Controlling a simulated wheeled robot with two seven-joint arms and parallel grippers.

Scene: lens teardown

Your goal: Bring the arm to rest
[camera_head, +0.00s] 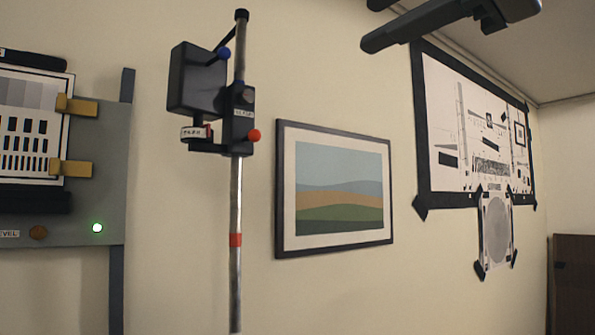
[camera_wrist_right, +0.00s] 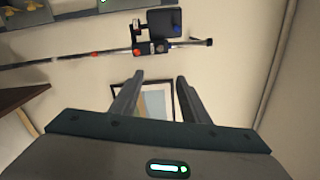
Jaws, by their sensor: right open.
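My right gripper (camera_head: 372,24) hangs in the air at the top right of the head view, partly cut off by the upper edge. One dark finger shows in full and only the tip of the other. In the right wrist view the gripper (camera_wrist_right: 159,80) has its two fingers well apart, with nothing between them but the wall and a framed picture (camera_wrist_right: 157,103) behind. The gripper is open and empty, and it appears to touch nothing. My left gripper shows in neither view.
A metal pole (camera_head: 236,200) carries a black boxy device (camera_head: 197,80) with blue and red knobs. A test-chart panel (camera_head: 98,170) stands at left. The wall has a framed landscape (camera_head: 339,188) and a large chart (camera_head: 475,130). A brown cabinet (camera_head: 573,285) is at lower right.

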